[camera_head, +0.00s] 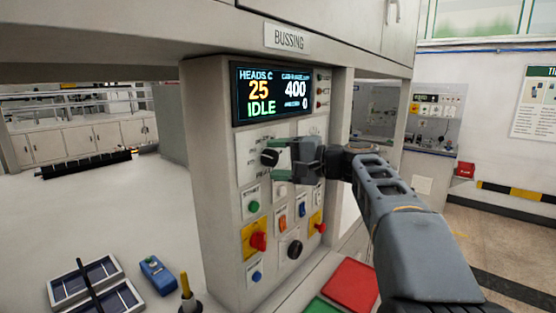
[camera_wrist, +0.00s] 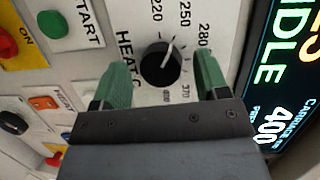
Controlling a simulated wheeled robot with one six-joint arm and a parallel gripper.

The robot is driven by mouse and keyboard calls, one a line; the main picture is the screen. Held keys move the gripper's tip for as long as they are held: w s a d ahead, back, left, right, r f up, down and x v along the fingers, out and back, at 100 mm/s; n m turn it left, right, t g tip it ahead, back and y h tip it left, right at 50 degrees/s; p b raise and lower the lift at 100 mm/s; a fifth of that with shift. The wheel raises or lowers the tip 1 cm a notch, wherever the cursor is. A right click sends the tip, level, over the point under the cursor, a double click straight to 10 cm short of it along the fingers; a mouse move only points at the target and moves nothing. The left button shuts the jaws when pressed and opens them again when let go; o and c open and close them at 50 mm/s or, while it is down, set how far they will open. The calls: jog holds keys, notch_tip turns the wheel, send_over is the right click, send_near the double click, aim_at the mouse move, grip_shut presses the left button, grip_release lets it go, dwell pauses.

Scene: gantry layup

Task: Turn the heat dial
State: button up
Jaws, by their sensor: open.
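The heat dial is a round black knob (camera_wrist: 161,66) with a pale pointer line, on a white plate marked with numbers such as 220, 250 and 280. In the head view the black knob (camera_head: 270,157) sits on the panel below the display. My gripper (camera_wrist: 158,82) is open, with one green finger on each side of the knob and visible gaps between. In the head view my gripper (camera_head: 279,157) is in front of the panel at the knob's height. I cannot tell whether the fingertips touch the plate.
The display (camera_head: 272,93) reads 25, 400 and IDLE. Below the dial are a green START button (camera_head: 254,207), a red switch (camera_head: 258,241) on yellow, another black knob (camera_head: 294,249) and several small controls. A blue device (camera_head: 157,274) and dark solar panels (camera_head: 95,287) lie on the white table.

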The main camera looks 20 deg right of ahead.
jog(key=b+v, duration=0.2)
jog(key=v, duration=1.1)
jog(key=shift+s+d, duration=0.3)
notch_tip(320, 180, down, 19)
jog(key=d+m+g+h, duration=0.2)
jog(key=m+h, duration=0.1)
jog(key=h, duration=0.4)
jog(key=s+a+f+n+g+h, duration=0.5)
jog(key=s+a+f+n, duration=0.5)
jog(key=a+f, duration=0.3)
jog(key=shift+s+a+f+n+h, duration=0.3)
jog(key=shift+s+f+h, duration=0.35)
jog(key=shift+f, duration=0.85)
